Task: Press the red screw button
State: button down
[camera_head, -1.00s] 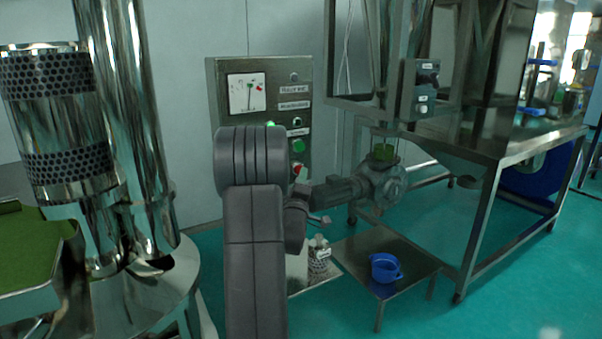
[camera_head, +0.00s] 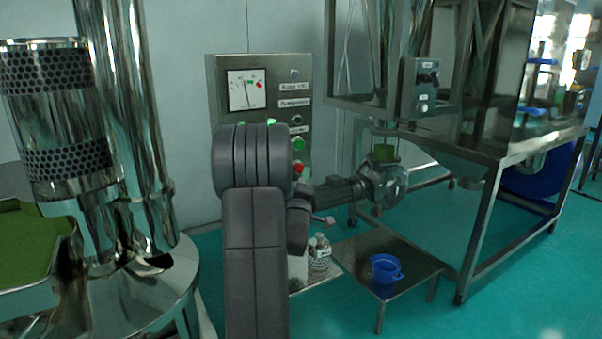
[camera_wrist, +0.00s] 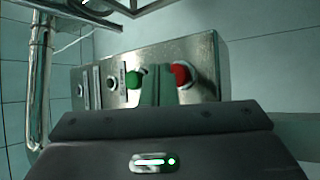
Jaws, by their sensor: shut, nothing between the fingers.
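The red screw button (camera_wrist: 182,74) sits on the metal control panel (camera_wrist: 205,70) in the wrist view. It also shows in the head view (camera_head: 299,168), low on the panel's right side, partly behind my arm. A green button (camera_wrist: 133,79) is beside it in the wrist view and above it in the head view (camera_head: 298,143). My gripper (camera_wrist: 158,85) is shut and empty. Its fingers appear between the green and red buttons in the wrist view, close to the panel; contact cannot be told.
Dark knobs (camera_wrist: 110,83) sit further along the panel. The panel's dial (camera_head: 246,91) is above my arm. A shiny perforated column (camera_head: 60,110) stands left. A metal frame table (camera_head: 480,150) and a low stand with a blue pot (camera_head: 385,268) are right.

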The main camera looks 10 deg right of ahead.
jog(key=shift+s+d+b, duration=0.3)
jog(key=shift+s+b, duration=0.2)
jog(key=shift+s, duration=0.3)
jog(key=shift+s+d+b, duration=0.25)
jog(key=shift+s+b, duration=0.3)
jog(key=shift+s, duration=0.2)
jog(key=shift+s+d+b, duration=0.3)
jog(key=shift+s+b, duration=0.2)
jog(key=shift+s, duration=0.3)
